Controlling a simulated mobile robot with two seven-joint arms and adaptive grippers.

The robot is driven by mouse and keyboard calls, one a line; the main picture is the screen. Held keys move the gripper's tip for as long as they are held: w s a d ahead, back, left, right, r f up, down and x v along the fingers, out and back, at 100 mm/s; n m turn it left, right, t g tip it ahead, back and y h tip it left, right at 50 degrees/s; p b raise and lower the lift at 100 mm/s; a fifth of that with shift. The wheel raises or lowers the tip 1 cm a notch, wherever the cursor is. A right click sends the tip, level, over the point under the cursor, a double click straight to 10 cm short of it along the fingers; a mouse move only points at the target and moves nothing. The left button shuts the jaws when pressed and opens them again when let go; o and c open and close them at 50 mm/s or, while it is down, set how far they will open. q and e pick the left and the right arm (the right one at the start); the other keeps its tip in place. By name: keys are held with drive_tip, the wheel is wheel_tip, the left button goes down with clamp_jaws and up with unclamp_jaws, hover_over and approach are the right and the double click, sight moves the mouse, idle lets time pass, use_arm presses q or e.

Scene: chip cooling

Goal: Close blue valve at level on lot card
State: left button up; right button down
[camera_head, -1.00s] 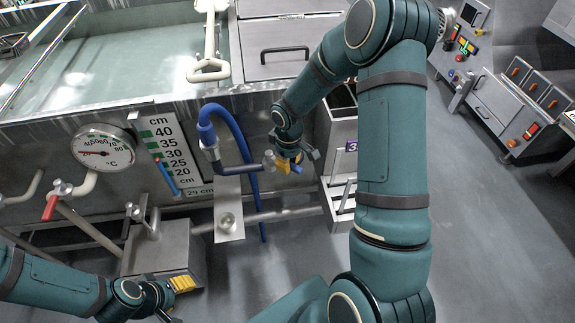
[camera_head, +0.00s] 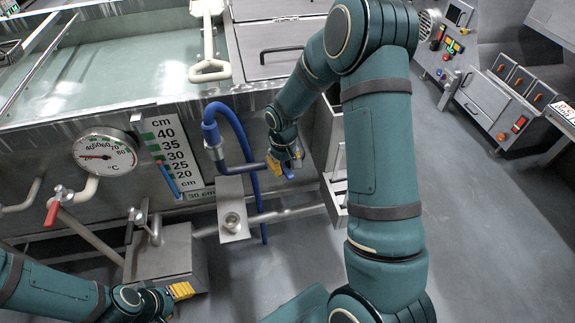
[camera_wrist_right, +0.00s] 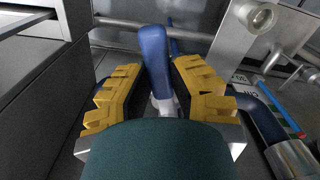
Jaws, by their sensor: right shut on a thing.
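The blue valve handle (camera_wrist_right: 154,62) stands between the yellow fingers of my right gripper (camera_wrist_right: 156,92) in the right wrist view, and the gripper is shut on it. In the head view my right gripper (camera_head: 284,162) is at the end of the dark pipe below the blue hose (camera_head: 240,133); the blue handle tip (camera_head: 288,173) shows beneath its fingers.
A water-filled tank (camera_head: 110,80) stands behind the scale. A round temperature dial (camera_head: 104,152) and a red-handled valve (camera_head: 52,213) are at left. A steel box (camera_head: 168,258) stands near my left gripper. The floor at right is clear, before a control cabinet (camera_head: 505,95).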

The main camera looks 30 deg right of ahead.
drive_tip(key=shift+w+a+f+m, duration=0.1)
drive_tip(key=shift+a+m, duration=0.5)
drive_tip(key=shift+m, duration=0.35)
drive_tip(key=shift+a+m, duration=0.55)
drive_tip(key=shift+m, duration=0.4)
drive_tip(key=c, duration=0.8)
unclamp_jaws()
drive_tip(key=shift+w, duration=0.1)
wheel_tip(320, 180, up, 12)
drive_tip(key=shift+r, duration=0.1)
